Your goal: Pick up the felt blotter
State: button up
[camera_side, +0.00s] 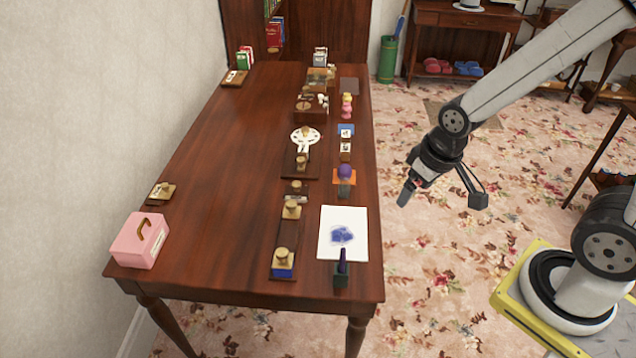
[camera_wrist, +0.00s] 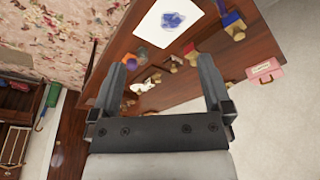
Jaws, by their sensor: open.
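I cannot tell for sure which item is the felt blotter. Several small knob-topped pieces stand in a row on dark bases on the wooden table. One with a blue lower part (camera_side: 283,265) is at the near end; a blue piece also shows in the wrist view (camera_wrist: 232,20). A dark block with an upright purple handle (camera_side: 341,272) stands by a white sheet with a blue mark (camera_side: 345,216). A flat dark square (camera_side: 349,85) lies at the far right. My gripper (camera_side: 441,200) is open and empty, beyond the table's right edge and apart from every item.
A pink box (camera_side: 140,242) with a brown handle sits at the near left corner. A white palette (camera_side: 305,138), a purple ball on an orange base (camera_side: 345,172) and a pink figure (camera_side: 347,105) stand along the right half. The table's left middle (camera_side: 215,165) is bare.

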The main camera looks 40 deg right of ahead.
jog(key=w+f+m, duration=0.1)
jog(key=w+m, duration=0.6)
jog(key=w, duration=0.3)
jog(key=m+t+y, duration=0.1)
jog(key=m+y, duration=0.1)
jog(key=m, duration=2)
send_near(296, 184)
jog(key=shift+x, duration=1.05)
jog(key=shift+w+d+f+m, duration=0.15)
jog(key=shift+w+f+m, duration=0.15)
jog(key=shift+m, duration=0.2)
jog(key=shift+f, duration=0.1)
jog(key=shift+f, duration=0.1)
jog(key=shift+x, duration=1.15)
jog(key=shift+a+x, duration=0.1)
jog(key=shift+x, duration=1.2)
jog(key=shift+a+x, duration=0.15)
jog(key=shift+x, duration=1.15)
